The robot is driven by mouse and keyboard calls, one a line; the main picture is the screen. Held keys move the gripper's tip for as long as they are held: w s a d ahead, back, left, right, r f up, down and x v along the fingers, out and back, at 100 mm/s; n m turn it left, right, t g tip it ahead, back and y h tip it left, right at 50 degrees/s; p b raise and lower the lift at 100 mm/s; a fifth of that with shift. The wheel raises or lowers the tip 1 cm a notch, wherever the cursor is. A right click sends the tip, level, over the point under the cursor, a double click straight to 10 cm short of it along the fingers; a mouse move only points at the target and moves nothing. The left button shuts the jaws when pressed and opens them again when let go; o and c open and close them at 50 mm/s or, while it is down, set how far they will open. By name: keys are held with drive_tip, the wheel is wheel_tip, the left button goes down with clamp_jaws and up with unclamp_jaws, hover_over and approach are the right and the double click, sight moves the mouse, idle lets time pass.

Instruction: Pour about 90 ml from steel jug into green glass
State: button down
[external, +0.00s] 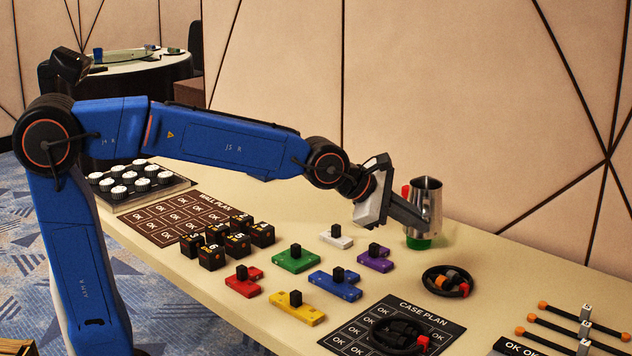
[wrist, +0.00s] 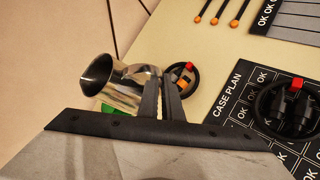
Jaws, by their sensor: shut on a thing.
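The steel jug (external: 428,205) is a shiny metal cylinder, close to upright in the external view. My gripper (external: 414,214) is shut on its side and holds it over the far edge of the table. In the wrist view the jug (wrist: 120,88) shows its dark open mouth toward the left, beside my gripper's fingers (wrist: 163,92). The green glass (external: 418,242) shows only as a green patch just below the jug. A sliver of it also shows in the wrist view (wrist: 108,108). Its rim and contents are hidden, and no stream of liquid is visible.
A black cable coil (external: 447,282) lies right of the glass, and another (external: 398,336) lies on the case plan mat (external: 440,322). Coloured knobbed blocks (external: 334,284) and black cubes (external: 211,257) fill the table's middle. The wall (external: 480,110) stands close behind the jug.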

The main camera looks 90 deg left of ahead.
sight(412, 183)
wheel_tip(412, 183, down, 7)
drive_tip(key=shift+r, duration=0.15)
drive_tip(key=a+r+n+h, duration=0.1)
drive_tip(key=a, duration=0.1)
drive_tip(key=a+r+n+g+h, duration=0.1)
drive_tip(key=a+r+h, duration=0.1)
drive_tip(key=w+a+r+n+h, duration=0.1)
drive_tip(key=a+r+h, duration=0.1)
drive_tip(key=shift+a+r+b, duration=0.15)
drive_tip(key=shift+r+b, duration=0.05)
drive_tip(key=shift+b, duration=0.2)
drive_tip(key=r+h, duration=0.1)
drive_tip(key=a+r+n+h, duration=0.1)
drive_tip(key=a+r+h+b, duration=0.1)
drive_tip(key=r, duration=0.1)
drive_tip(key=shift+w+a+n+g, duration=0.15)
drive_tip(key=shift+w+n+g, duration=0.15)
drive_tip(key=shift+n, duration=0.1)
drive_tip(key=shift+w+a+n+h+b, duration=0.1)
drive_tip(key=shift+a+n+h+b, duration=0.35)
drive_tip(key=shift+h+b, duration=0.2)
drive_tip(key=shift+a, duration=0.1)
